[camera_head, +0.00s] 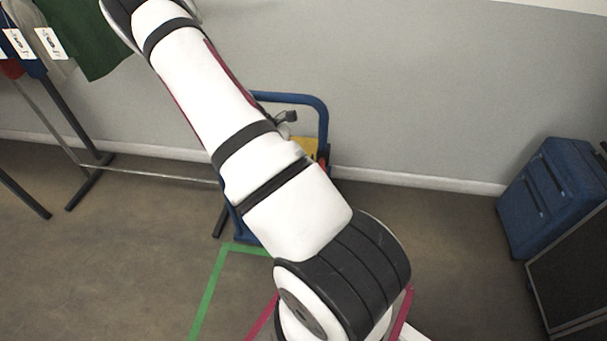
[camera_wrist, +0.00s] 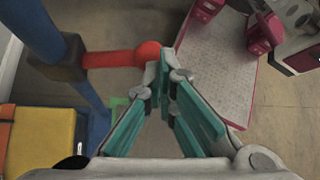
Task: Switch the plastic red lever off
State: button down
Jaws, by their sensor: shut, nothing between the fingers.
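The red lever (camera_wrist: 110,60) shows in the wrist view as a reddish-brown shaft ending in a bright red ball knob (camera_wrist: 148,52). Its base is a dark block (camera_wrist: 58,60) on a blue post (camera_wrist: 40,30). The shaft points right in that picture. My gripper (camera_wrist: 165,72) has teal-padded fingers drawn together at the tips, with nothing held. The tips overlap the knob's right edge in the picture; I cannot tell whether they touch it. In the head view my arm hides most of the blue frame (camera_head: 300,98), and the lever cannot be made out clearly.
A yellow box (camera_wrist: 45,135) sits beside the post. Green tape (camera_head: 208,290) marks the floor. A clothes rack (camera_head: 85,140) stands left; a blue suitcase (camera_head: 550,195) and a dark case (camera_head: 570,275) stand right. The floor between frame and suitcase is clear.

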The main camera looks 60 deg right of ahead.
jog(key=shift+w+a+r, duration=0.1)
jog(key=shift+w+r, duration=0.05)
jog(key=shift+r, duration=2.2)
jog(key=shift+a, duration=0.1)
jog(key=w+a+r+m+t+y+p, duration=0.1)
jog(key=a+r+m+t+p, duration=0.2)
jog(key=a+r, duration=0.7)
jog(key=w+a+r+t+p, duration=0.1)
jog(key=a+r+t+p, duration=0.3)
jog(key=a+r, duration=0.6)
jog(key=s+a+r+m+t+p, duration=0.1)
jog(key=s+a+r+t+p, duration=0.1)
jog(key=s+a+r, duration=0.4)
jog(key=s+a+r+m+t+p, duration=0.1)
jog(key=s+a+r+t, duration=0.4)
jog(key=r, duration=0.4)
jog(key=shift+s+a+r+m+y+p, duration=0.3)
jog(key=shift+s+a+m+y+p, duration=0.15)
jog(key=shift+s, duration=0.2)
